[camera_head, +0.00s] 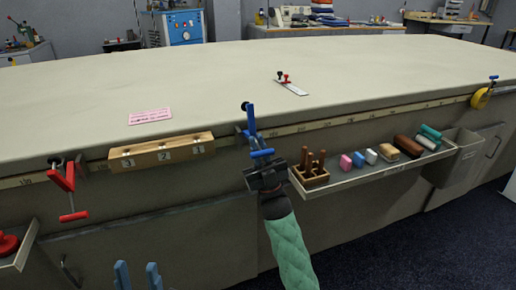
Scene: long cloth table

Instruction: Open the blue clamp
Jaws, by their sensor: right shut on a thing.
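The blue clamp (251,118) sits on the table's front edge near the middle, with a dark knob at its top and blue parts reaching down over the front. My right gripper (262,161) comes up from below on a green-sleeved arm. It is shut on the lower part of the blue clamp, just under the table edge. Its fingers partly hide what they hold. My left gripper (137,267) shows only as two blue fingertips at the bottom edge, spread apart and empty, well left of and below the clamp.
A red clamp (68,180) hangs on the edge at left, beside a numbered wooden block (162,151). A shelf (350,178) with several small blocks and a wooden peg holder (310,174) juts out at right. The tabletop (190,85) is mostly clear, with a pink card (150,116).

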